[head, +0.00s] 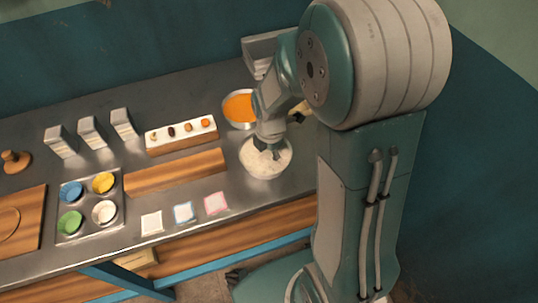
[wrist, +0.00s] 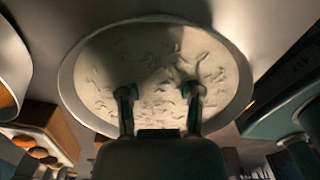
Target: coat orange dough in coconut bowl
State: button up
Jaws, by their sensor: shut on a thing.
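The coconut bowl (head: 266,174) is a round pale bowl filled with white flakes, at the front right of the counter in the head view. It fills the upper middle of the wrist view (wrist: 243,102). My gripper (head: 268,150) points down into this bowl. In the wrist view my gripper (wrist: 160,92) has its two fingers apart, with the tips over or in the flakes. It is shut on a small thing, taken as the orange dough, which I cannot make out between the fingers. Several small balls, some orange (head: 205,123), sit on a white-and-wood block (head: 180,143).
A bowl of orange liquid (head: 240,108) stands just behind the coconut bowl. A wooden block (head: 175,174), a muffin tray (head: 88,226) with coloured cups and several small square cards (head: 184,213) lie to the left. A grey box (head: 258,48) stands behind.

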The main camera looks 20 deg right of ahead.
jog(key=shift+w+a, duration=0.1)
jog(key=shift+w, duration=0.15)
jog(key=shift+w+a, duration=0.1)
jog(key=shift+a, duration=0.2)
jog(key=shift+a, duration=0.25)
jog(key=shift+s, duration=0.2)
jog(key=shift+s, duration=0.25)
jog(key=shift+s+d, duration=0.25)
jog(key=shift+w+d, duration=0.1)
jog(key=shift+d, duration=0.2)
jog(key=shift+w+d, duration=0.1)
jog(key=shift+w, duration=0.15)
